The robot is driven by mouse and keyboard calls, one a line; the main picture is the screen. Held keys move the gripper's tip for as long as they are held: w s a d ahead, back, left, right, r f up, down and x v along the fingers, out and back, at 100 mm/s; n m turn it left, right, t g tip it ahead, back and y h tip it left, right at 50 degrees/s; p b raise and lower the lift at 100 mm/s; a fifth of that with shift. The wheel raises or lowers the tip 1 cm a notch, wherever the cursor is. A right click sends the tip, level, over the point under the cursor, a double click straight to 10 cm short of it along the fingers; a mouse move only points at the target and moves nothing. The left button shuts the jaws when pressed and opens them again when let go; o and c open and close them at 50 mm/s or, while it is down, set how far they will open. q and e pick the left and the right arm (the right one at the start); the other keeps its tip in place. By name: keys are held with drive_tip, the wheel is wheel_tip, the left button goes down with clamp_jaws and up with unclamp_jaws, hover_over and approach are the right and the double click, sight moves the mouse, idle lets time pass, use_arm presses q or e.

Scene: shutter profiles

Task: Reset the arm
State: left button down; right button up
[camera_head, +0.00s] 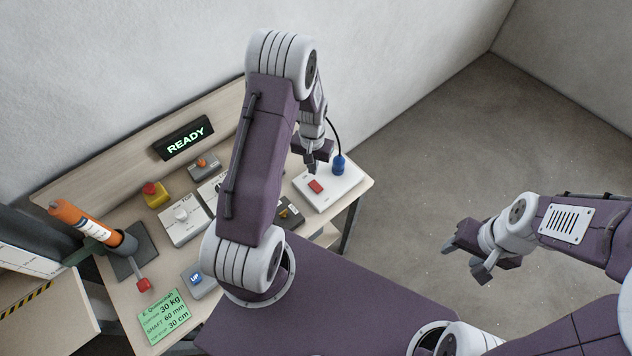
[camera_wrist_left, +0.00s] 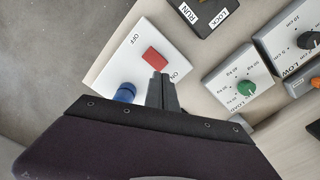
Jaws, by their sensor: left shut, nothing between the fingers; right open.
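My left gripper (camera_head: 312,165) is shut and empty. It hangs over the white switch box with the red rocker at the right end of the bench. In the left wrist view its closed fingers (camera_wrist_left: 161,92) appear just below the red rocker switch (camera_wrist_left: 154,58), between the OFF and ON labels; I cannot tell whether they touch the box. The switch box (camera_head: 335,190) has a blue plug (camera_head: 338,165) with a black cable at its far edge. My right gripper (camera_head: 466,262) is open and empty, out over the bare floor to the right.
A display reading READY (camera_head: 184,138) stands at the back of the bench. A yellow box with a red button (camera_head: 155,194), a white knob box (camera_head: 184,220), an orange tube (camera_head: 80,220) and a green card (camera_head: 165,316) are at left. Floor at right is clear.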

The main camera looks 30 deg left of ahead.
idle(0.4)
use_arm(q)
drive_tip(key=shift+f, duration=0.1)
drive_tip(key=d+r+m+t+b, duration=0.1)
drive_tip(key=d+r+t+b, duration=0.1)
drive_tip(key=d+r+b, duration=0.5)
drive_tip(key=s+f+b, duration=0.3)
drive_tip(key=s, duration=0.9)
drive_tip(key=shift+s+d+f+g, duration=0.15)
drive_tip(key=shift+s+d+g, duration=0.15)
drive_tip(key=shift+g, duration=0.1)
drive_tip(key=shift+s, duration=0.15)
